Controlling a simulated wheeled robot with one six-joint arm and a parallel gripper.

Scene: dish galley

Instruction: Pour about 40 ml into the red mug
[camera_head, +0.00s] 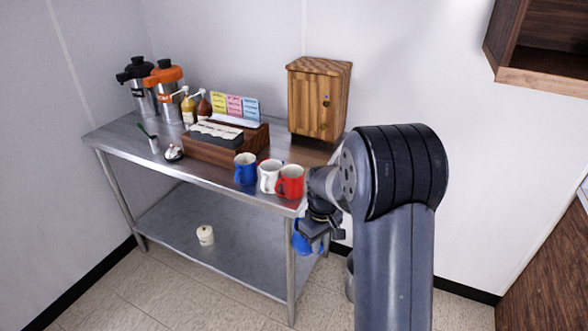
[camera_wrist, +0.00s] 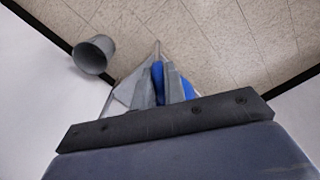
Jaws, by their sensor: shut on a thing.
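The red mug (camera_head: 290,182) stands upright at the front right corner of the steel table (camera_head: 228,180). A white mug (camera_head: 269,176) and a blue mug (camera_head: 245,168) stand in a row to its left. My gripper (camera_head: 318,232) is below the tabletop level, off the table's right end. It is shut on a blue vessel (camera_head: 303,241), which is partly hidden by the gripper. A strip of the blue vessel (camera_wrist: 157,82) shows between the fingers in the wrist view. I cannot see what is inside the vessel or the red mug.
A wooden cabinet (camera_head: 318,98) stands at the table's back right. A wooden caddy (camera_head: 222,150), sauce bottles and two dispensers (camera_head: 165,88) fill the left and middle. A pale canister (camera_head: 205,235) sits on the lower shelf. A grey bin (camera_wrist: 94,55) stands on the floor.

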